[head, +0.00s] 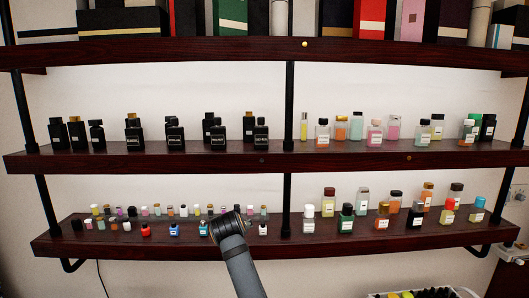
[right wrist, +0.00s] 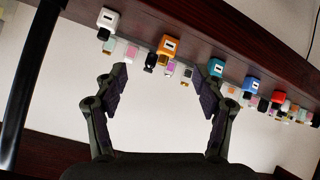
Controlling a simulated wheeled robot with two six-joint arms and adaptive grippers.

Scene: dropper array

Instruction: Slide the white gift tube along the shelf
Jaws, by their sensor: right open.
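Two pale upright tubes stand among the gift boxes on the top shelf in the head view: a whitish one (head: 279,18) near the middle and a cream one (head: 480,20) at the right. I cannot tell for sure which is the white gift tube; their tops are cut off by the frame. My right gripper (right wrist: 167,80) is open and empty in the right wrist view, its fingers pointing toward small bottles on the lowest shelf. My left gripper is not in view.
The top shelf (head: 305,44) holds tightly packed boxes. The middle shelf (head: 262,160) carries black bottles left and coloured ones right. The lowest shelf (head: 160,245) is crowded with small bottles. Black vertical posts (head: 289,100) join the shelves. A white bin (head: 420,293) shows at the bottom right.

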